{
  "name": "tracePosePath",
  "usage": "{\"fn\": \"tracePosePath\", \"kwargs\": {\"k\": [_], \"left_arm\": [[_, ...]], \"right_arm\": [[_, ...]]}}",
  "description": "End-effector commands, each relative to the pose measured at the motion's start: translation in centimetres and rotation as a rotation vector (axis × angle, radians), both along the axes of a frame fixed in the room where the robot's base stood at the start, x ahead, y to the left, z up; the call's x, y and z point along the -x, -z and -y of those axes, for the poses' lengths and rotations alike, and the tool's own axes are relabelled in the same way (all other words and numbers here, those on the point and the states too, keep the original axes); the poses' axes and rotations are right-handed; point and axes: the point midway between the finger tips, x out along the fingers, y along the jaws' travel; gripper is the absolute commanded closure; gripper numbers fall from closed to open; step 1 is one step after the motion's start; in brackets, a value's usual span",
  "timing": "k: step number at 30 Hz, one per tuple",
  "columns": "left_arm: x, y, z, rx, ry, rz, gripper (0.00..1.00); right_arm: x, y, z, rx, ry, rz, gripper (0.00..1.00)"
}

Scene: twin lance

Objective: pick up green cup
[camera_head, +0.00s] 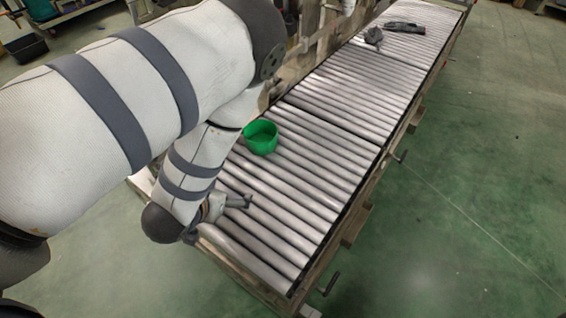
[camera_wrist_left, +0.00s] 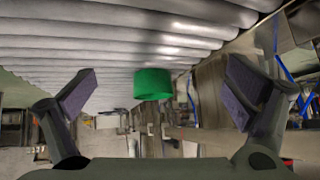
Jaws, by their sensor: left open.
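The green cup (camera_head: 261,137) stands on the roller conveyor in the head view, near its left edge, with its open top showing. My left arm crosses the left of that view, and its left gripper (camera_head: 241,201) is low over the rollers, nearer to the camera than the cup and apart from it. In the left wrist view the cup (camera_wrist_left: 153,84) appears between the two spread fingers of the left gripper (camera_wrist_left: 162,72), beyond their tips. The left gripper is open and empty. My right gripper is not in view.
The roller conveyor (camera_head: 335,110) runs from the near middle to the far right. Dark grey items (camera_head: 404,27) lie on its far end. Clamp handles (camera_head: 331,283) stick out along its right side. The rollers right of the cup are bare, and the green floor (camera_head: 480,170) there is clear.

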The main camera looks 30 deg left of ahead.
Motion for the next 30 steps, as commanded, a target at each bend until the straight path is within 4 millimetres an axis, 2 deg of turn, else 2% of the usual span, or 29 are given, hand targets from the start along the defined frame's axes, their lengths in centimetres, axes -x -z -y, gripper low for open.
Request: {"fn": "tracePosePath", "kwargs": {"k": [1, 3, 6, 9, 15, 20, 25, 30], "left_arm": [[-3.3, 2.2, -0.3, -0.009, 0.010, 0.096, 0.03], [-7.2, 1.2, -0.8, -0.014, 0.020, 0.238, 0.03], [-10.4, -0.5, -0.9, -0.017, 0.034, 0.364, 0.03], [-12.0, -1.3, -1.1, -0.015, 0.040, 0.414, 0.03], [-15.9, 0.3, -2.1, -0.015, 0.040, 0.414, 0.03], [-17.7, 1.0, -2.6, -0.016, 0.040, 0.413, 0.03], [-20.1, 3.3, -4.0, -0.016, 0.039, 0.409, 0.03], [-21.7, 3.3, -4.3, -0.017, 0.040, 0.411, 0.03]], "right_arm": [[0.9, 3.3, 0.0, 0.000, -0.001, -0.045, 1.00], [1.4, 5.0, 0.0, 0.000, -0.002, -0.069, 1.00], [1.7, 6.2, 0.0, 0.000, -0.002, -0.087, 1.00], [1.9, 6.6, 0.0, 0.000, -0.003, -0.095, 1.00], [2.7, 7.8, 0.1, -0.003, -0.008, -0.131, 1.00], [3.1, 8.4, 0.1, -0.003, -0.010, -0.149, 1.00], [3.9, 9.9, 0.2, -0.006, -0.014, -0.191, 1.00], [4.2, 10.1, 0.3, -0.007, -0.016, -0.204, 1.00]]}}
